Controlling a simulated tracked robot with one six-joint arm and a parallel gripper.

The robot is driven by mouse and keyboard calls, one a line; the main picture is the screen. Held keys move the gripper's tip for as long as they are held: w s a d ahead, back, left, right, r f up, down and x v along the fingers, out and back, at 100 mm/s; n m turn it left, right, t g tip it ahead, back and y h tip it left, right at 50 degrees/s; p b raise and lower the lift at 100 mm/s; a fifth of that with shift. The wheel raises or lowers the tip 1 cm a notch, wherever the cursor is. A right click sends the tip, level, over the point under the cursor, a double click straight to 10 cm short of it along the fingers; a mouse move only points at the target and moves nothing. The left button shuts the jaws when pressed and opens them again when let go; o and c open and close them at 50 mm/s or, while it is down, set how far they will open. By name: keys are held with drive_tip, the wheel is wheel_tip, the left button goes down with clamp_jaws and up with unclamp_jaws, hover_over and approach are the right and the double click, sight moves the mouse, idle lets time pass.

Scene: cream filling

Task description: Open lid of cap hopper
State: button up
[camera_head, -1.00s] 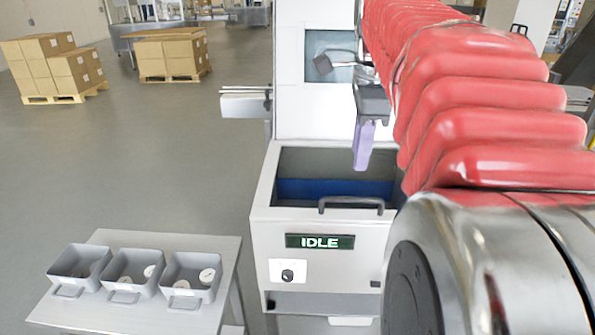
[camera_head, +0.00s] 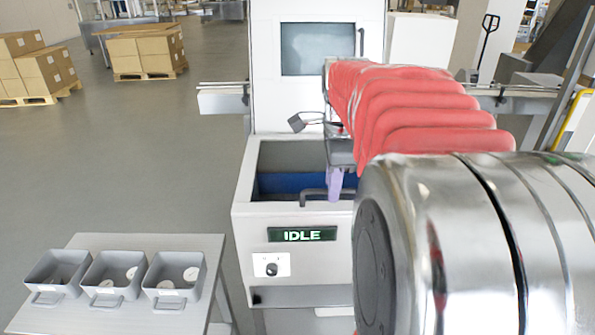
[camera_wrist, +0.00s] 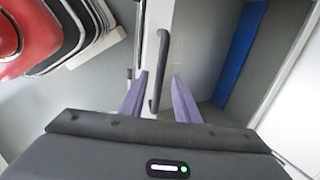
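The cap hopper (camera_head: 246,200) is a white box with a grey inside and a blue band, seen through its top. I cannot tell whether a clear lid covers it. A dark bar handle (camera_head: 313,194) runs along its front top edge. It also shows in the wrist view (camera_wrist: 163,62). My gripper (camera_head: 334,186) is at the right part of this handle, pointing down. In the wrist view, its purple fingers (camera_wrist: 160,98) are apart, with the handle's near end between them. Contact with the handle is not visible.
A green "IDLE" display (camera_head: 302,234) and a knob (camera_head: 271,269) are on the hopper's front. A grey table (camera_head: 150,243) at left bears several grey bins (camera_head: 117,279), with white round pieces inside. Stacked boxes (camera_head: 148,55) stand far back. Floor at left is clear.

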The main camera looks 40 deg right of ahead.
drive_tip(key=shift+c, duration=0.4)
clamp_jaws()
drive_tip(key=shift+a+r, duration=0.1)
drive_tip(key=shift+a, duration=0.1)
drive_tip(key=shift+d, duration=0.15)
